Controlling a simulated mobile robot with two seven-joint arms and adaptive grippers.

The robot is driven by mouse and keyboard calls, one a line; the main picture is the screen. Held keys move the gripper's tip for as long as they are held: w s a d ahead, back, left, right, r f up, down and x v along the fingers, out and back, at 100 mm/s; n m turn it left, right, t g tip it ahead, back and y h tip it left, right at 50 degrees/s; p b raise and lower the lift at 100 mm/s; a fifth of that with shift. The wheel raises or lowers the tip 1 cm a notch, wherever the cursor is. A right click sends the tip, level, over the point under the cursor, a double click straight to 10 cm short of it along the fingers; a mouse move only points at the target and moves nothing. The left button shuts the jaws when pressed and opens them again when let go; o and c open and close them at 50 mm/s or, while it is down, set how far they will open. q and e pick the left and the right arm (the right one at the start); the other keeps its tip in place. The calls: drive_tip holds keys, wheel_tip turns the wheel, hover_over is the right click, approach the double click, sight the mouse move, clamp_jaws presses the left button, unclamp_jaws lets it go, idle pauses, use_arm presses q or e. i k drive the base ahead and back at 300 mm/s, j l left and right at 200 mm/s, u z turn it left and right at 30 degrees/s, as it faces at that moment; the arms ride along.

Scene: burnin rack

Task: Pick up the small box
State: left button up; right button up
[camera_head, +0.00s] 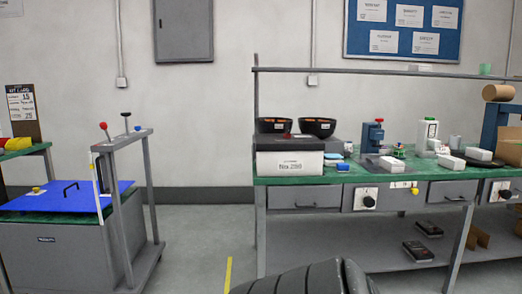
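I cannot tell which item is the small box. On the green-topped workbench (400,170) at the right there are several box-like things. A white box (290,164) with a printed label stands at the bench's left end. A small blue and white item (333,159) lies just right of it. Low white blocks lie further right, one near the middle (451,162) and one beyond it (479,154). A brown box (510,152) is at the right edge, partly cut off. Neither of my grippers is in view.
Two dark bowls (318,127) stand above the labelled box. A grey cart (125,215) and a blue panel with a handle (70,197) are at the left. Grey floor (195,260) with a yellow line lies open between. A dark ribbed shape (300,280) fills the bottom centre.

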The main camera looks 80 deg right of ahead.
sight(448, 161)
drive_tip(key=z, duration=3.85)
drive_tip(key=i+l, duration=0.6)
drive_tip(key=l, duration=0.2)
drive_tip(key=i+l+u, duration=0.1)
drive_tip(key=i+l, duration=0.5)
drive_tip(key=l, duration=0.25)
drive_tip(key=i+l, duration=0.3)
drive_tip(key=l, duration=0.15)
drive_tip(key=i+l+u, duration=0.1)
drive_tip(key=i+l, duration=0.15)
drive_tip(key=l, duration=0.15)
drive_tip(key=i+l, duration=0.3)
drive_tip(key=l, duration=0.15)
